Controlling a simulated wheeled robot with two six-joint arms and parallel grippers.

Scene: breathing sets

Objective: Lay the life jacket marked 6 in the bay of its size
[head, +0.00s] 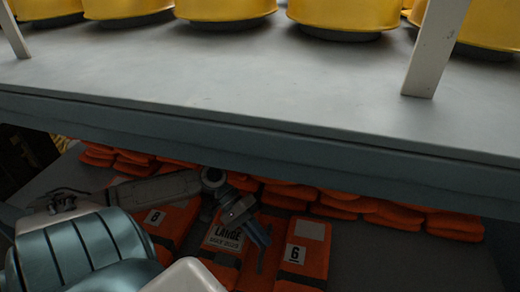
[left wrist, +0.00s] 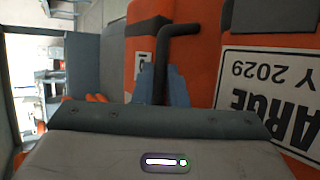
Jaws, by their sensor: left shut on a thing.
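The life jacket marked 6 (head: 302,266) lies face up and orange on the dark lower level, under the grey shelf. Its panel with the 6 is right of my left gripper. A panel labelled LARGE (head: 224,242), left of the gripper, seems part of the same jacket. My left gripper (head: 262,238) is shut on a dark bent handle between these panels. In the left wrist view the handle (left wrist: 178,30) rises between the fingers, with the LARGE label upside down at right. I cannot tell whether the jacket is lifted. My right gripper is not in view.
A jacket marked 8 (head: 168,228) lies to the left, partly behind my arm. Stacked orange jackets (head: 385,212) line the back. The grey shelf (head: 220,85) hangs low above, bearing yellow round objects (head: 225,10) and pale posts. Dark floor is clear at right.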

